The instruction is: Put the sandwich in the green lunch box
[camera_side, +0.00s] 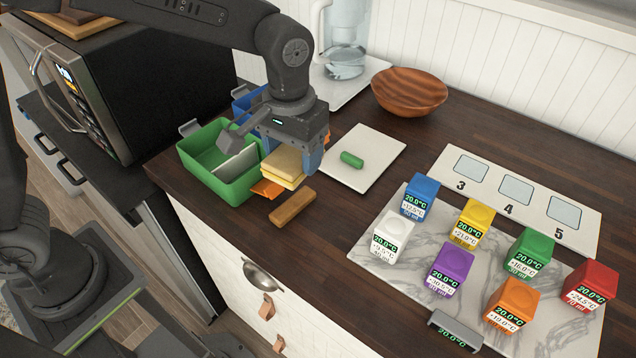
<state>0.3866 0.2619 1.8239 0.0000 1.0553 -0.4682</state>
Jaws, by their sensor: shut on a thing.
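The sandwich (283,167), with pale tan and yellow layers, is held in my gripper (290,160), which is shut on it. The gripper points down and partly hides the sandwich. The green lunch box (236,192) is open and stands just left of the sandwich, near the counter's front edge. A pale grey upright panel (236,164) shows inside it. The sandwich is beside the box in the picture, at its right wall; I cannot tell its exact height or whether it touches the wall.
An orange piece (266,188) and a brown bar (292,207) lie near the sandwich. A blue box (243,103) stands behind the green one. A white board (377,144) with a green roll, a wooden bowl (409,92) and several coloured cubes on a marble slab (377,252) are to the right.

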